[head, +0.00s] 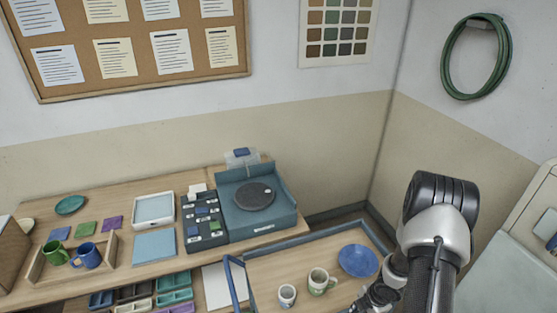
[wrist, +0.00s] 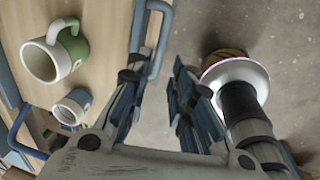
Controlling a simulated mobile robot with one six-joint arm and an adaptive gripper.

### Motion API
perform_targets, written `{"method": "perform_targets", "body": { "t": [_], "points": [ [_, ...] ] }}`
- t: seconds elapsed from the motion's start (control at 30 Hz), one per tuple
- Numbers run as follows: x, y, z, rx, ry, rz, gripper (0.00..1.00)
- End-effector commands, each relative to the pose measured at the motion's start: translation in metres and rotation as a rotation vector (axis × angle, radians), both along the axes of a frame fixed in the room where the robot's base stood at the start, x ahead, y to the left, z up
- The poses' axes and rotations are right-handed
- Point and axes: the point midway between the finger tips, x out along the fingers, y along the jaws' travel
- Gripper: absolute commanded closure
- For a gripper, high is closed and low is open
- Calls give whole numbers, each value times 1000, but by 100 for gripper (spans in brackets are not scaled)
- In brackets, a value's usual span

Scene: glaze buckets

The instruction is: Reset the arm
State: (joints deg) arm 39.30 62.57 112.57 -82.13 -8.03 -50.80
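My gripper (wrist: 158,85) is in the wrist view with its two fingers apart. The fingers cannot be made out clearly there.
On the cart are a green-and-white mug (head: 320,282), a small cup (head: 287,295) and a blue plate (head: 358,260). The mug (wrist: 45,58) and cup (wrist: 72,107) also show left of my gripper. A workbench (head: 115,205) holds a turntable unit (head: 255,200) and a mug rack.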

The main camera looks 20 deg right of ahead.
Motion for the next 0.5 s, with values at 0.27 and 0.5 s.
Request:
{"method": "perform_targets", "body": {
  "t": [0.27, 0.5],
  "points": [
    [37, -20, 59, -117, -45, -165, 79],
    [63, -14, 176, -231, -158, -532, 79]
  ]
}}
